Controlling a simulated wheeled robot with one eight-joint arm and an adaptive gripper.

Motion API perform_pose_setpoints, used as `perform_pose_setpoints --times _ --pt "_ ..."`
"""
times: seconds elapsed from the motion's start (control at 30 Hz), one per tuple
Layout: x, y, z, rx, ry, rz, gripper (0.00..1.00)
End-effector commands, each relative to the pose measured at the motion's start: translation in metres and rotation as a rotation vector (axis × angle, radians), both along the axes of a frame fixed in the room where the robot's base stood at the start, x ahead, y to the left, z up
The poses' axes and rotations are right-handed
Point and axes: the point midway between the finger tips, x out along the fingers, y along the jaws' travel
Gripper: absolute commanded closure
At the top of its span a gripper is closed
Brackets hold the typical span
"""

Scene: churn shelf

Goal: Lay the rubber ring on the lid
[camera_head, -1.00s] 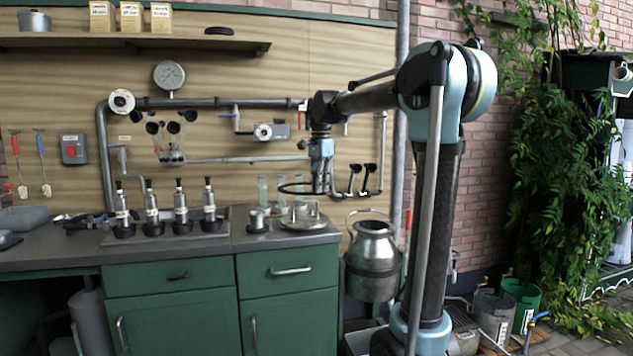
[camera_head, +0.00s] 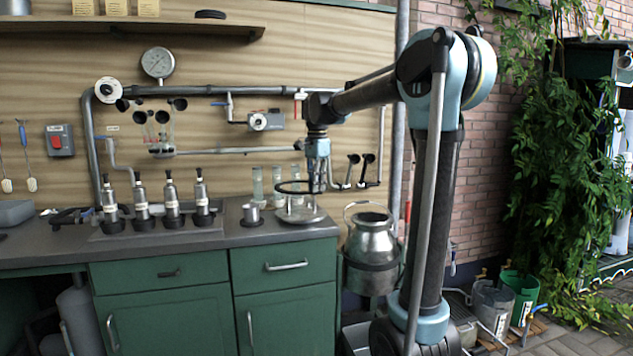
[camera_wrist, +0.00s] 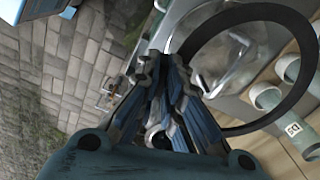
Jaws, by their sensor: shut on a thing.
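The black rubber ring (camera_head: 293,181) is held by one side of its rim in my gripper (camera_head: 318,188), roughly level, above the counter's right end. The metal lid (camera_head: 300,216) lies on the counter just below the ring, with upright handles on top; a gap shows between them. In the wrist view the ring (camera_wrist: 309,40) reaches up and right from my closed gripper fingers (camera_wrist: 160,60). The lid's handles (camera_wrist: 232,70) show through the ring there.
Several clear tubes (camera_head: 257,184) stand behind the lid. Metal teat cups (camera_head: 172,200) stand further left. A milk can (camera_head: 370,250) is right of the counter's edge. Pipes (camera_head: 230,151) run along the wall behind.

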Motion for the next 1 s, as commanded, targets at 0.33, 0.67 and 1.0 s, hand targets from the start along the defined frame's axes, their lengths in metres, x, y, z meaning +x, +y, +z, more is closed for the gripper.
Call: perform_pose_setpoints --times 0.33,0.67,1.0 --pt "0.000 0.000 -0.023 0.000 0.000 0.000 1.00" --pt "0.000 -0.001 -0.044 0.000 0.000 -0.001 1.00" --pt "0.000 -0.001 -0.066 0.000 0.000 -0.002 1.00"
